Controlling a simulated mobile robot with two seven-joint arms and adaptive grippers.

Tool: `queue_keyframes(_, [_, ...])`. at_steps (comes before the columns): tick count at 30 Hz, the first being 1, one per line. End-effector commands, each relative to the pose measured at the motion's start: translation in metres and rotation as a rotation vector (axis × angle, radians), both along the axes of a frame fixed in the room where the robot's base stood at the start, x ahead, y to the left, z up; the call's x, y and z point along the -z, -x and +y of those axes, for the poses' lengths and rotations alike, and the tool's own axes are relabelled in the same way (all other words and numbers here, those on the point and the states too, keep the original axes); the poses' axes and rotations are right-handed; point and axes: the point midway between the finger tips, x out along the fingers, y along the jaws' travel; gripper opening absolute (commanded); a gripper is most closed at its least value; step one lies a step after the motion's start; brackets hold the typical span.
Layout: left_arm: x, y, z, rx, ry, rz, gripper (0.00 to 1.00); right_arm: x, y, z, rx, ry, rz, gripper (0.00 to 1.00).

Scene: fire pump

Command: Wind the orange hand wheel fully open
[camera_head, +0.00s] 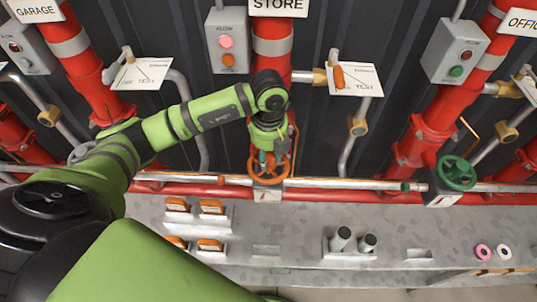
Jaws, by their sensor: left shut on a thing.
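The orange hand wheel (283,171) is at the middle of the view, on the small valve below the red STORE pipe. My left arm comes in from the left, and its gripper (266,158) points down at the wheel. The gripper is shut on the wheel at its far side, near the hub. The fingers cover part of the rim and spokes, so the exact contact is hard to see. My right gripper is not in view.
A green hand wheel (456,173) is on the right, below the OFFICE pipe. A FLOW box (227,41) with pink and orange lamps is above my left gripper. A grey bench (295,225) with orange-topped blocks and small cylinders runs along the front.

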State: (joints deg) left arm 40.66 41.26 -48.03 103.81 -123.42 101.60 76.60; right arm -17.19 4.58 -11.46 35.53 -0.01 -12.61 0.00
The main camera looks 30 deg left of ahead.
Motion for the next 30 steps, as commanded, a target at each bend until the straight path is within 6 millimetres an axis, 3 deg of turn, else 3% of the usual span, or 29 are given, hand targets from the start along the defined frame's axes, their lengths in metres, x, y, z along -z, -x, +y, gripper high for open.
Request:
queue_keyframes(15, [0.0,0.0,-0.004,-0.664,0.012,0.001,0.0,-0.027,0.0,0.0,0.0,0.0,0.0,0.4])
queue_keyframes(16, [0.001,0.0,-0.004,-0.658,0.011,0.0,0.47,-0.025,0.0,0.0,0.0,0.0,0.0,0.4])
queue_keyframes(18, [0.001,0.0,-0.004,-0.655,0.011,-0.001,0.67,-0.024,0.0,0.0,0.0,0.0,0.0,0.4])
queue_keyframes(30, [-0.004,-0.001,-0.002,-0.654,0.005,-0.003,0.67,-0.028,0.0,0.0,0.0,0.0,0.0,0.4])
